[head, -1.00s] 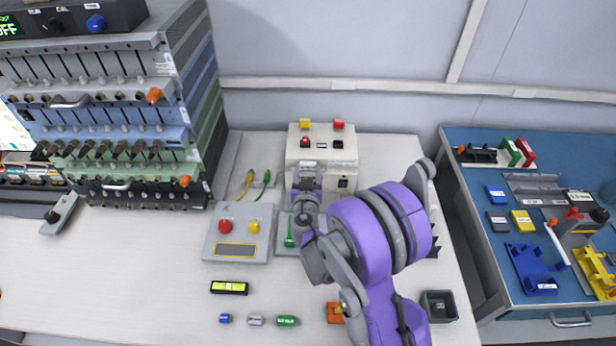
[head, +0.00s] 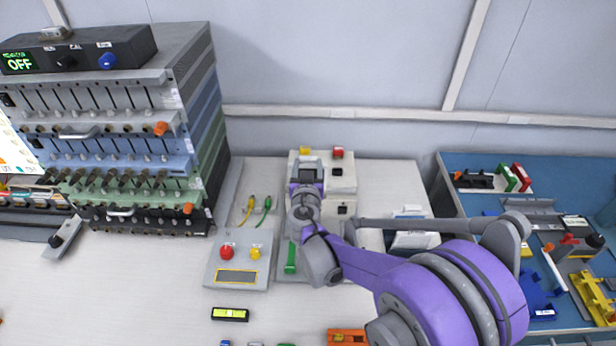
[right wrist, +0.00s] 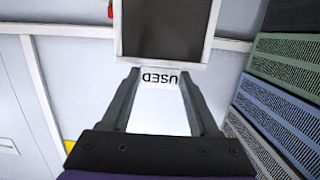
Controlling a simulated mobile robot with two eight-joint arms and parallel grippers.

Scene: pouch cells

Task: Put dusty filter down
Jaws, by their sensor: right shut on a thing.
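The dusty filter (right wrist: 165,30) shows in the right wrist view as a dark panel in a white frame, with a white tab marked "USED". My right gripper (right wrist: 160,76) is shut on this tab, one finger on each side. In the head view my right gripper (head: 308,168) is in front of the upper part of a pale box (head: 341,185) with a yellow and a red knob on top. The filter cannot be made out clearly there. My left gripper is not in view.
A grey box with red and yellow buttons (head: 237,262) lies left of my right arm. A rack of instruments (head: 110,130) stands at the left. A white object (head: 410,238) sits right of the pale box. A blue workbench (head: 470,165) with tools is at the right.

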